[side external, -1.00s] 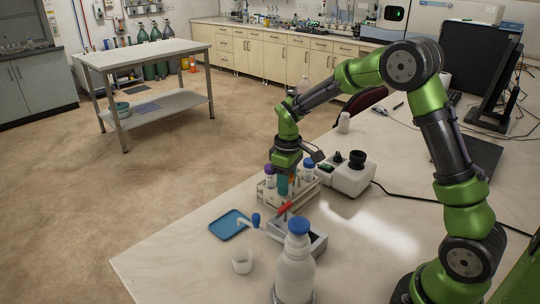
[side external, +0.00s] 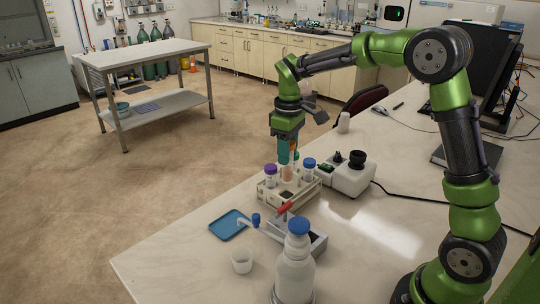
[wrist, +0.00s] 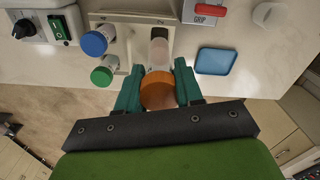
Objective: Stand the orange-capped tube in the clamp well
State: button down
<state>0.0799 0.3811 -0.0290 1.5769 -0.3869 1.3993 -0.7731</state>
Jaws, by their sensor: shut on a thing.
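My gripper (side external: 287,155) is shut on the orange-capped tube. In the wrist view its teal fingers (wrist: 158,90) press on both sides of the orange cap (wrist: 158,91), and the clear tube body (wrist: 158,54) extends beyond it. In the side view the tube (side external: 287,173) hangs upright over the white rack (side external: 291,194). I cannot tell whether its lower end is clear of the rack. The clamp (side external: 318,242), a grey box with a red lever (side external: 285,207), stands in front of the rack. Its lever marked GRIP (wrist: 209,10) shows at the wrist view's top; its well is not clearly visible.
The rack holds purple-capped (side external: 271,170), blue-capped (side external: 309,164) and green-capped (wrist: 101,76) tubes. A blue tray (side external: 229,226), a white cup (side external: 241,261) and a blue-capped bottle (side external: 296,268) are near the clamp. A white device with black knobs (side external: 346,176) stands behind right.

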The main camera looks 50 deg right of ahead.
jog(key=s+a, duration=0.7)
jog(key=s, duration=0.6)
jog(key=shift+s+f, duration=0.15)
jog(key=shift+f, duration=2.3)
jog(key=shift+s+f, duration=0.1)
jog(key=shift+f, duration=2.35)
jog(key=shift+f, duration=0.1)
jog(key=c, duration=0.7)
grip_release()
jog(key=shift+c, duration=0.2)
